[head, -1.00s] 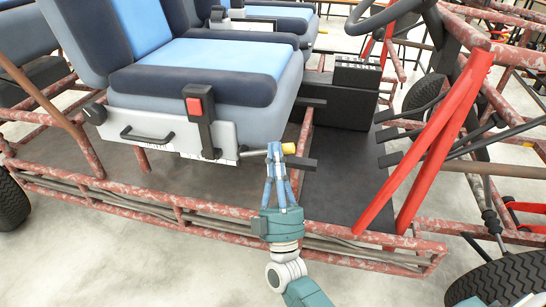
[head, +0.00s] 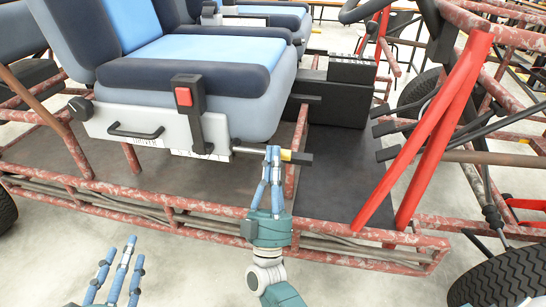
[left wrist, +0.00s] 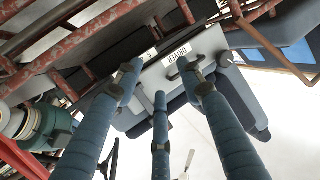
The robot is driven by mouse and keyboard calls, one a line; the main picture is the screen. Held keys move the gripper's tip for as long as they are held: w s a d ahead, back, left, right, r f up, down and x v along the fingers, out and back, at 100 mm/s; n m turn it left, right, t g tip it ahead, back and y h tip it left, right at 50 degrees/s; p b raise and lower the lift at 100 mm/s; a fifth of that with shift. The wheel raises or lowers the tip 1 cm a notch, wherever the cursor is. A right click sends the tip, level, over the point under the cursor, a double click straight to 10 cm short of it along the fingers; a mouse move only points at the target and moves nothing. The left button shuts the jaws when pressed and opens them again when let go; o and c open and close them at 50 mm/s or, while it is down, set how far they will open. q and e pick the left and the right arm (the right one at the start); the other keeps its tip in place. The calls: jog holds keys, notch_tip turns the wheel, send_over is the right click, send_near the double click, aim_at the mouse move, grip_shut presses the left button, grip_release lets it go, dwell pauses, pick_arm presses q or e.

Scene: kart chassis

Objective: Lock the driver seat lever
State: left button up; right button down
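The driver seat (head: 190,85) is blue and dark navy, with a white side panel labelled DRIVER. Its lever is a metal rod reaching right from the panel, with a yellow band (head: 286,155) and a black end. My right gripper (head: 272,150) has its fingertips at the rod, just left of the yellow band; the fingers cover part of the rod and I cannot tell whether they grip it. My left gripper (head: 122,250) is open and empty, low in the head view. In the left wrist view its three fingers (left wrist: 155,85) are spread below the seat panel (left wrist: 195,55).
A rusty red frame tube (head: 130,205) runs along the chassis side, between my left gripper and the seat. Bright red bars (head: 435,130) stand to the right. A black box (head: 340,90) is behind the lever, and dark floor (head: 335,175) lies below it.

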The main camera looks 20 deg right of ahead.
pick_arm(q)
jog(key=shift+w+d+r+t, duration=0.1)
jog(key=shift+r+t, duration=0.2)
jog(key=shift+r, duration=0.3)
